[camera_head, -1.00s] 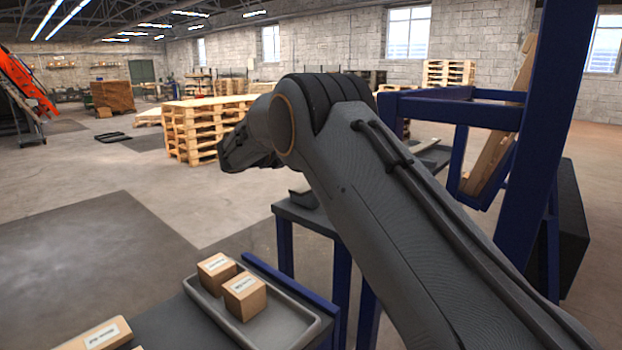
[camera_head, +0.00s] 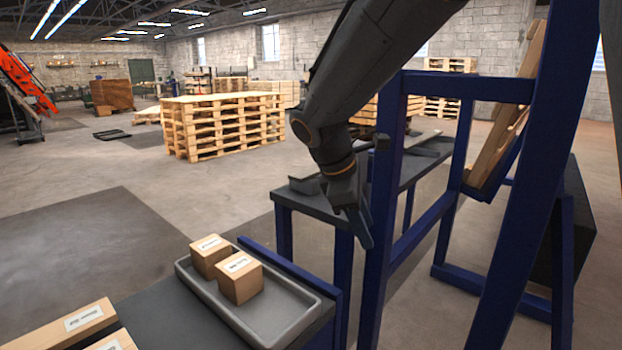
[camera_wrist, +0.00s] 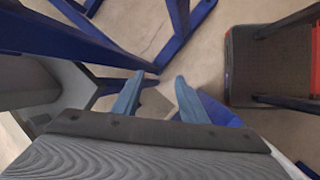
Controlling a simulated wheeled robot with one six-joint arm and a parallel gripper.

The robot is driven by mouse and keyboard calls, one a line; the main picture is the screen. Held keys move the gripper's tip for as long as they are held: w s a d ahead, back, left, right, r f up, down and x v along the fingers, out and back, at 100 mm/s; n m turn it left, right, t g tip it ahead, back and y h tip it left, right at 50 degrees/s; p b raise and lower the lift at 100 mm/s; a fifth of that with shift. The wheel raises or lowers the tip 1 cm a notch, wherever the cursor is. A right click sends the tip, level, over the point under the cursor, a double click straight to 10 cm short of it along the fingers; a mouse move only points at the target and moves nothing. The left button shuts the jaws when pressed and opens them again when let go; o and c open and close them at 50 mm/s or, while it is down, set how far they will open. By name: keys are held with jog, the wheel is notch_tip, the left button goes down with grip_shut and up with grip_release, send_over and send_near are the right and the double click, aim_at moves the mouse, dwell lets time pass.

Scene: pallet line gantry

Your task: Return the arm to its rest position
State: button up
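My gripper (camera_head: 360,222) hangs low on my dark arm in the head view, pointing down beside a blue frame post. In the wrist view my gripper (camera_wrist: 158,98) shows two blue fingers spread apart, with floor and part of the blue frame visible between and beyond them. It is open and holds nothing. In the head view the fingers overlap one another, so their gap is hidden there.
A grey tray (camera_head: 272,322) with two cardboard boxes (camera_head: 240,277) sits on a dark table at the lower left. A blue frame (camera_head: 395,190) stands close to my gripper. A dark-topped bench (camera_head: 295,198) is behind it. Stacked pallets (camera_head: 222,128) stand farther back.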

jog(key=s+f+m+g+y+b, duration=0.1)
jog(key=s+f+m+y, duration=0.25)
jog(key=s+m, duration=0.6)
jog(key=s+f+m+g+y+b, duration=0.15)
jog(key=s+f+m, duration=0.3)
jog(key=s, duration=0.95)
jog(key=d+r+m+p, duration=0.1)
jog(key=d+r+p, duration=0.7)
jog(key=p, duration=0.9)
jog(key=shift+w+d+r+m, duration=0.15)
jog(key=shift+w+r+m, duration=0.15)
jog(key=shift+r, duration=0.2)
jog(key=shift+c, duration=1)
